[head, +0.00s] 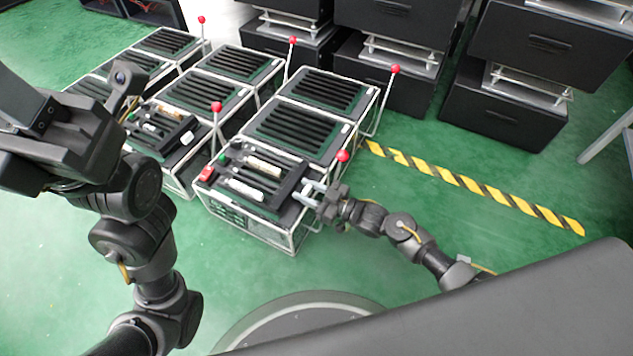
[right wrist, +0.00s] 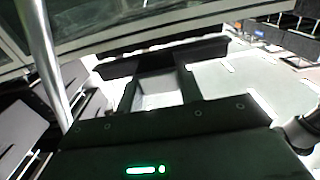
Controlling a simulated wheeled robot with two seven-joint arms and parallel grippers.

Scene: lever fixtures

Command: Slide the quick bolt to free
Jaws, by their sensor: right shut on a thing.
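The near fixture (head: 268,232) is a wire-framed box with a black slotted top and two pale cylinders (head: 262,167) on it. My right gripper (head: 308,192) is at its right edge, close to a red-knobbed lever (head: 343,156). It is shut on a small part there, taken as the quick bolt; the part is mostly hidden by the fingers. In the right wrist view the jaws (right wrist: 160,85) meet a dark bar, and a silver rod (right wrist: 45,60) passes to their left. My left gripper (head: 35,135) is raised at the left edge, away from the fixtures; its opening is unclear.
More fixtures with red-knobbed levers (head: 395,69) stand behind and to the left. Black drawer cabinets (head: 505,115) line the back.

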